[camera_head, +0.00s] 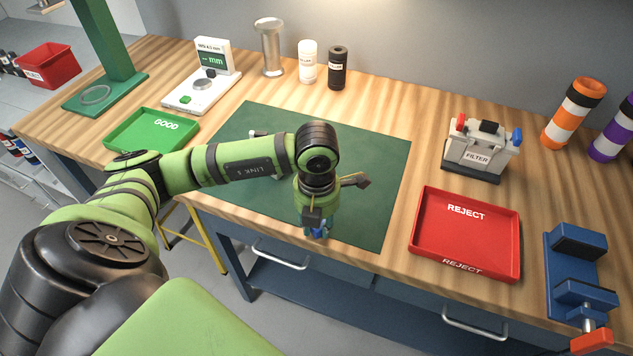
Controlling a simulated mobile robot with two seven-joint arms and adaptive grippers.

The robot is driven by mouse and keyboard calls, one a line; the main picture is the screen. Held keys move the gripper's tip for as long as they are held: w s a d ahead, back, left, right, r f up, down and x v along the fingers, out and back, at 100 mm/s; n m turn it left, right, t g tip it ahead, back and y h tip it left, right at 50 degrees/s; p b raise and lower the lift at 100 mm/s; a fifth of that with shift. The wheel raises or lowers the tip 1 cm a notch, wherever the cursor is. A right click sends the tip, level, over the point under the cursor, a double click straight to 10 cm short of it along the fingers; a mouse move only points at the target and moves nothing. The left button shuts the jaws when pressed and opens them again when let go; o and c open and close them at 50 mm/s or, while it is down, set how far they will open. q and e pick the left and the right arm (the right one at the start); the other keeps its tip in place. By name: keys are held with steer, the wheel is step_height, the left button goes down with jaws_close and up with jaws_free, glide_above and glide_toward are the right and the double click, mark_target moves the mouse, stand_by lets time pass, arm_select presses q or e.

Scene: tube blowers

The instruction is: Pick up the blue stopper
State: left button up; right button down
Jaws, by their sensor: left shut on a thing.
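My left arm reaches in from the left, and my left gripper (316,222) points down over the front edge of the green mat. It is shut on the blue stopper (318,233), which shows as a small blue piece between and below the fingers. Most of the stopper is hidden by the gripper. I cannot tell whether the stopper touches the mat. My right gripper is not in view.
The green mat (375,165) is otherwise mostly clear. A red REJECT tray (465,237) and blue vise (577,262) stand right, with a filter unit (477,152) behind. A green GOOD tray (150,137) and white gauge (203,90) are at left.

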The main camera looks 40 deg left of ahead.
arm_select(q)
steer(key=shift+r+b, duration=0.3)
steer(key=shift+r, duration=0.25)
step_height(320, 180, up, 3)
steer(key=shift+f+b, duration=0.1)
steer(key=shift+b, duration=0.4)
steer(key=d+r+b, duration=0.1)
steer(key=d+r, duration=0.6)
steer(key=d, duration=0.5)
steer(key=a+f+m, duration=0.1)
steer(key=a+m, duration=0.2)
steer(key=m, duration=1.4)
steer(key=a+f+m, duration=0.1)
steer(key=a+m, duration=0.2)
steer(key=m, duration=1.5)
steer(key=shift+w+f, duration=0.35)
